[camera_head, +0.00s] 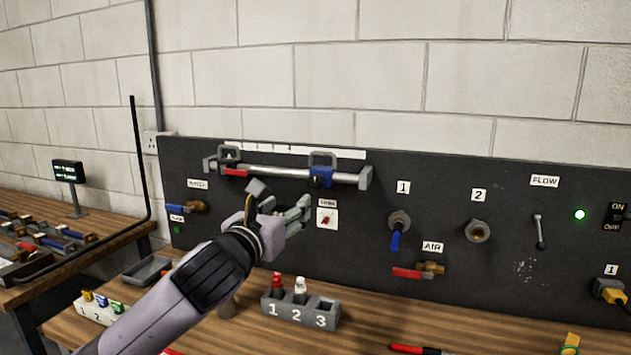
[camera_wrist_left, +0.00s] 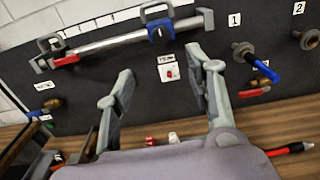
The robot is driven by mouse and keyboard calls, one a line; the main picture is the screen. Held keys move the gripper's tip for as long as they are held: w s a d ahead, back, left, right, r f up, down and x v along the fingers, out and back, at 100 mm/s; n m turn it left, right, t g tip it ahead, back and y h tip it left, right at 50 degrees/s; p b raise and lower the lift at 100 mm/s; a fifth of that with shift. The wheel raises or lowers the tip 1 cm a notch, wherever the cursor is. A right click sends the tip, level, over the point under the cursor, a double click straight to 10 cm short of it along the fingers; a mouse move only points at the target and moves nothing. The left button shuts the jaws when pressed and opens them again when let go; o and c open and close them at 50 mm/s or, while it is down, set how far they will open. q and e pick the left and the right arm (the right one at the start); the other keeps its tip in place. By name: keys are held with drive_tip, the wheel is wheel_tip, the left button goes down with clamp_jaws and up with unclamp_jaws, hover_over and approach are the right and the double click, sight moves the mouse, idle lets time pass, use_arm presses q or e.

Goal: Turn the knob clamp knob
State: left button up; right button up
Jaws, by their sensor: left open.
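A rail (camera_head: 275,173) with a silver bar is mounted on the dark panel. It carries a blue clamp part (camera_head: 321,177) at right and a red part (camera_head: 235,172) at left; the blue part also shows in the left wrist view (camera_wrist_left: 160,33). Below the rail is a small white plate (camera_head: 334,224) with a red knob (camera_head: 325,219); the knob also shows in the left wrist view (camera_wrist_left: 169,73). I cannot tell which one the task names. My left gripper (camera_head: 280,203) is open and empty, in front of the panel below the rail. In its wrist view the plate appears between the fingers.
A grey numbered holder (camera_head: 300,309) with red and white bottles stands on the wooden bench (camera_head: 365,325) below. Valves with a blue handle (camera_head: 395,237) and a red handle (camera_head: 407,273) stick out to the right. A side table (camera_head: 110,245) with tools is at left.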

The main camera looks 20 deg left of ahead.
use_arm(q)
drive_tip(key=w, duration=0.2)
drive_tip(key=p, duration=0.2)
approach(315, 183)
drive_tip(key=w, duration=0.4)
drive_tip(key=shift+w+r, duration=0.15)
drive_tip(key=shift+w, duration=0.2)
drive_tip(key=w, duration=0.3)
drive_tip(key=shift+w+d+p, duration=0.1)
drive_tip(key=shift+w+p, duration=0.15)
drive_tip(key=shift+p, duration=0.1)
drive_tip(key=shift+w, duration=0.5)
use_arm(e)
drive_tip(key=s+r, duration=0.2)
drive_tip(key=r, duration=0.1)
drive_tip(key=shift+a, duration=0.15)
drive_tip(key=shift+w, duration=0.15)
